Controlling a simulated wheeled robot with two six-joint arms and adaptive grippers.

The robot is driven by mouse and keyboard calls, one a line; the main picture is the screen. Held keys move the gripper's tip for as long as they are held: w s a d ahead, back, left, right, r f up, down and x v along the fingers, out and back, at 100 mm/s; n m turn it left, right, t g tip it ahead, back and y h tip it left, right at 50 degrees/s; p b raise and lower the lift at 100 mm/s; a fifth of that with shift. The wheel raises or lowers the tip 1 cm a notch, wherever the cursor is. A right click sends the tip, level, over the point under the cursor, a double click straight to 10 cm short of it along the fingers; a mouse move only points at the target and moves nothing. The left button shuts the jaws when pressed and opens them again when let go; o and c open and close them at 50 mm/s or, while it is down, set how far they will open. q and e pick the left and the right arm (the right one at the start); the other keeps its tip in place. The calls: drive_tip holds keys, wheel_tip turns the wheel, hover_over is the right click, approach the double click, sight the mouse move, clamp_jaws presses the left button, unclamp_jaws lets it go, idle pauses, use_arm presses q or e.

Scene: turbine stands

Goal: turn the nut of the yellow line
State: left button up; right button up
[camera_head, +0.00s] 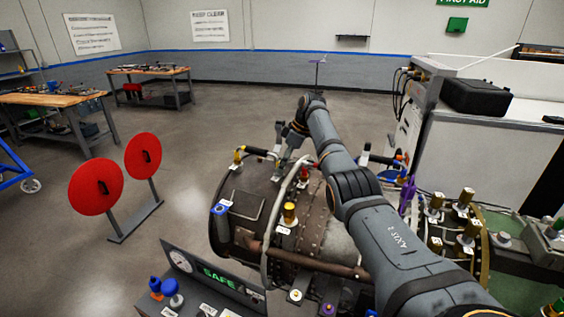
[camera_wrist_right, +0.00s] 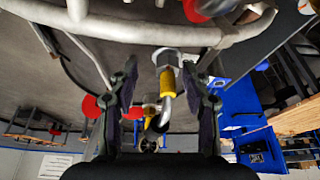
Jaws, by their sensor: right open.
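The yellow line shows in the right wrist view as a bent silver pipe with a yellow sleeve (camera_wrist_right: 168,80). A grey metal fitting (camera_wrist_right: 172,58), which looks like its nut, sits at the sleeve's far end. In the head view a yellow-marked fitting (camera_head: 238,158) is on the left end of the brown turbine casing (camera_head: 237,238). My right gripper (camera_wrist_right: 161,82) is open, its two fingers on either side of the yellow sleeve with gaps to both. In the head view my right gripper (camera_head: 288,146) is above the casing's far side, partly hidden by its wrist. My left gripper does not show.
A pale curved hose (camera_head: 294,185) runs over the casing near my right arm. A brass-capped fitting (camera_head: 289,212) stands on top. A control panel reading SAFE (camera_head: 222,278) is in front. Red discs (camera_head: 95,184) stand at left, with open floor beyond.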

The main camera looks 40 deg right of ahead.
drive_tip(key=shift+w+a+f, duration=0.15)
drive_tip(key=shift+a+f, duration=0.1)
drive_tip(key=shift+f, duration=0.05)
drive_tip(key=shift+a+f, duration=0.1)
drive_tip(key=shift+a, duration=0.1)
drive_tip(key=shift+s+a, duration=0.2)
drive_tip(key=shift+s, duration=0.15)
drive_tip(key=shift+c, duration=1)
drive_tip(key=shift+w+d+f, duration=0.1)
drive_tip(key=shift+w+d, duration=0.05)
drive_tip(key=shift+w, duration=0.05)
drive_tip(key=c, duration=0.5)
drive_tip(key=shift+c, duration=1.1)
clamp_jaws()
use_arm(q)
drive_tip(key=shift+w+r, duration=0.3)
